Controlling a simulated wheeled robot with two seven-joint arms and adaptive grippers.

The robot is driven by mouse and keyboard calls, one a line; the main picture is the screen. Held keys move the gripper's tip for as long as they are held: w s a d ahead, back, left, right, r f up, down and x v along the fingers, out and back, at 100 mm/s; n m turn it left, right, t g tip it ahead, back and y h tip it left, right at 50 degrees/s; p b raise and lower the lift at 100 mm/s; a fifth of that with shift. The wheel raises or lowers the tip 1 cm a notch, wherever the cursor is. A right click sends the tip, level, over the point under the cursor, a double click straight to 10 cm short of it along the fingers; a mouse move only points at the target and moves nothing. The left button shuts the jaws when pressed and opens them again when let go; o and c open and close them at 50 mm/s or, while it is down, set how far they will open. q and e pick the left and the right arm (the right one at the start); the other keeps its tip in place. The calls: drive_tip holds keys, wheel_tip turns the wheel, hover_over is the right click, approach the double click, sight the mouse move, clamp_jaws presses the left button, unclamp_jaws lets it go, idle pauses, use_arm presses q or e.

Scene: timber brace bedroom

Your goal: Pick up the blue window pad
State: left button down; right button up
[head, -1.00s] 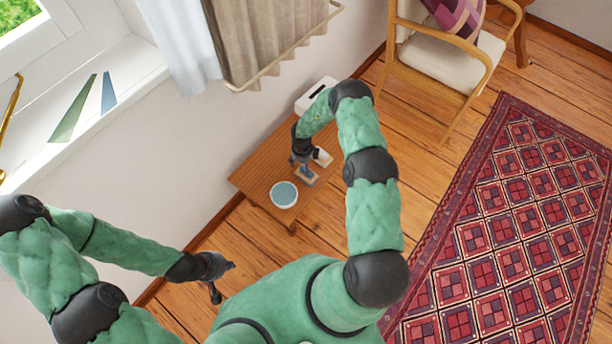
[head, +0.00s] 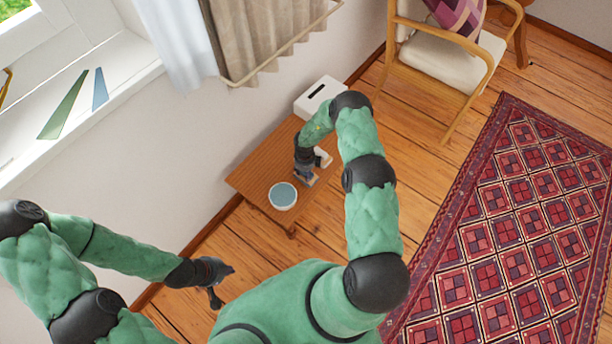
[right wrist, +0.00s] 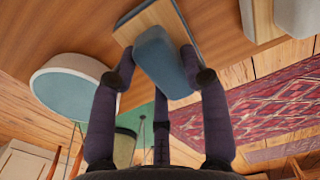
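The blue window pad (right wrist: 160,60) is a blue block on a flat wooden board. In the right wrist view it lies between the fingers of my right gripper (right wrist: 157,65), one finger close along each side. Whether they press on it I cannot tell. In the head view the right gripper (head: 306,172) is down at the small wooden table, and the pad (head: 311,181) is mostly hidden beneath it. My left gripper (head: 223,284) is empty, away from the table at the lower left, with its fingers apart.
The wooden table (head: 252,178) also carries a round bowl with blue-green contents (head: 283,196), a white slotted box (head: 318,95) and a small white item (head: 323,158) beside the gripper. A wall stands behind. An armchair (head: 455,60) and patterned rug (head: 510,240) are to the right.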

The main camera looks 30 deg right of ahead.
drive_tip(key=c, duration=0.5)
drive_tip(key=shift+o, duration=0.2)
wheel_tip(320, 180, up, 18)
drive_tip(key=p, duration=0.8)
